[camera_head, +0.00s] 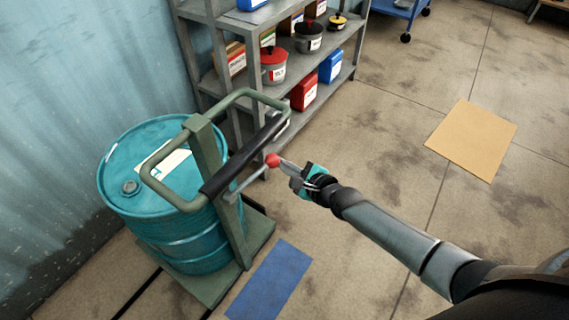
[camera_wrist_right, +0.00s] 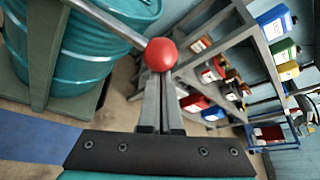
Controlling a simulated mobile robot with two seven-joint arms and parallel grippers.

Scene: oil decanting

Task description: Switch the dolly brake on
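The dolly (camera_head: 208,150) is a green frame with a looped handle and a black grip bar, standing on a green base plate. A teal drum (camera_head: 115,180) stands upright on it. The brake lever (camera_head: 250,180) is a thin grey rod rising from the frame to a red ball knob (camera_head: 272,160). The knob also shows in the right wrist view (camera_wrist_right: 160,55). My right gripper (camera_head: 284,164) has its fingers close together, tips at the knob. The knob hides the fingertips in the wrist view, so contact is unclear. My left gripper is not in view.
A grey shelf rack (camera_head: 290,95) with pots, cans and boxes stands behind the dolly. A blue floor mat (camera_head: 270,283) lies in front of the dolly. A tan floor patch (camera_head: 472,140) lies at right. The floor around my right arm is clear.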

